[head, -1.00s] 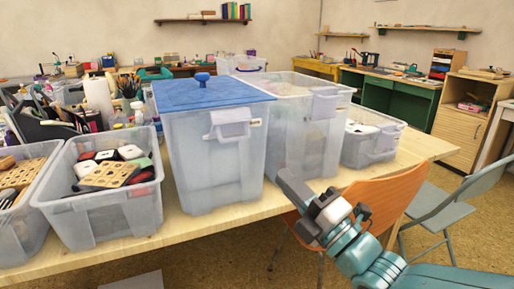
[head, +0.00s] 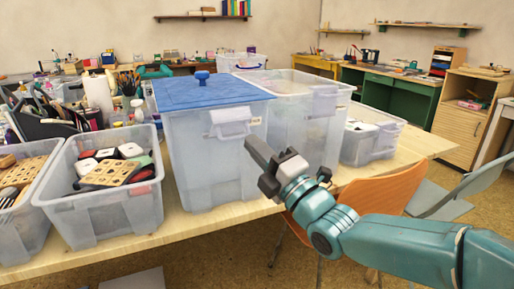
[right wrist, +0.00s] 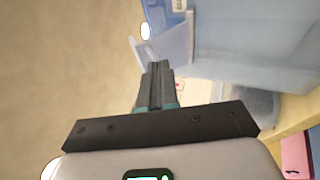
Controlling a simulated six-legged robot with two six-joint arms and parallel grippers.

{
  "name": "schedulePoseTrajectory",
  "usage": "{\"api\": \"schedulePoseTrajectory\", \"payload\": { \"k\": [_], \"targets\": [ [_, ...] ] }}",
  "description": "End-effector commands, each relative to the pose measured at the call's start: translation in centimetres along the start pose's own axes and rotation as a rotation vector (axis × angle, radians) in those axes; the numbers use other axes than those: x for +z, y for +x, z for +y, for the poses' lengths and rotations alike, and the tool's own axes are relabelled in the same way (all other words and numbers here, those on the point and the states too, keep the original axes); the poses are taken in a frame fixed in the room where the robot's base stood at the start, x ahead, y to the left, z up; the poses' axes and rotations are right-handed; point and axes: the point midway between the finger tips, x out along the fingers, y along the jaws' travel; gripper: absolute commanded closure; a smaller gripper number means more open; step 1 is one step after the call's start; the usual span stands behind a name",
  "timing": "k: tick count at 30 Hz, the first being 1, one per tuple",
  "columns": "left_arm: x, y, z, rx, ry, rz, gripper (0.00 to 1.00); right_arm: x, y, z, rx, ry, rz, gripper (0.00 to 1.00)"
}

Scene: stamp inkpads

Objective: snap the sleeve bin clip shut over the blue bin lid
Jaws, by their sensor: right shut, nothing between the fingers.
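The blue lid (head: 215,92) with its round knob lies on a tall translucent bin (head: 215,165) at the table's front edge. The pale sleeve bin clip (head: 230,121) is on the bin's front near the rim. In the right wrist view the clip (right wrist: 173,46) stands out at an angle from the bin wall (right wrist: 250,45). My right gripper (head: 252,145) is shut and empty, its tips just below and right of the clip in the head view. In the wrist view the fingertips (right wrist: 157,66) are close to the clip's outer edge; I cannot tell whether they touch.
A second tall bin (head: 300,120) stands close on the right, with a low bin (head: 370,140) beyond it. An open bin of stamps and inkpads (head: 105,213) stands left. An orange chair (head: 392,200) is behind my right arm.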

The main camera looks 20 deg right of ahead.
Motion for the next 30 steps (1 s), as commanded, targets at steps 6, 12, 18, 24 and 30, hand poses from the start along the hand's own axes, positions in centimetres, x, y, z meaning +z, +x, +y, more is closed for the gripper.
{"api": "schedulePoseTrajectory", "payload": {
  "k": [6, 12, 18, 24, 30],
  "targets": [
    [0.2, -0.9, 0.4, 0.0, 0.005, -0.004, 0.27, 0.1, 0.3, 0.7, -0.037, 0.009, 0.0, 1.0],
    [0.3, -1.2, 0.6, 0.001, 0.007, -0.007, 0.27, 0.1, 0.3, 0.8, -0.065, 0.019, 0.0, 1.0],
    [0.3, -1.9, 0.9, 0.001, 0.007, -0.007, 0.27, 0.2, 0.5, 1.2, -0.098, 0.028, 0.0, 1.0],
    [0.3, -3.7, 1.5, 0.001, 0.007, -0.007, 0.27, 0.3, 1.1, 2.2, -0.168, 0.048, 0.0, 1.0],
    [0.4, -7.7, 2.9, 0.001, 0.007, -0.007, 0.27, 0.6, 2.2, 3.9, -0.306, 0.088, 0.0, 1.0]
  ]
}}
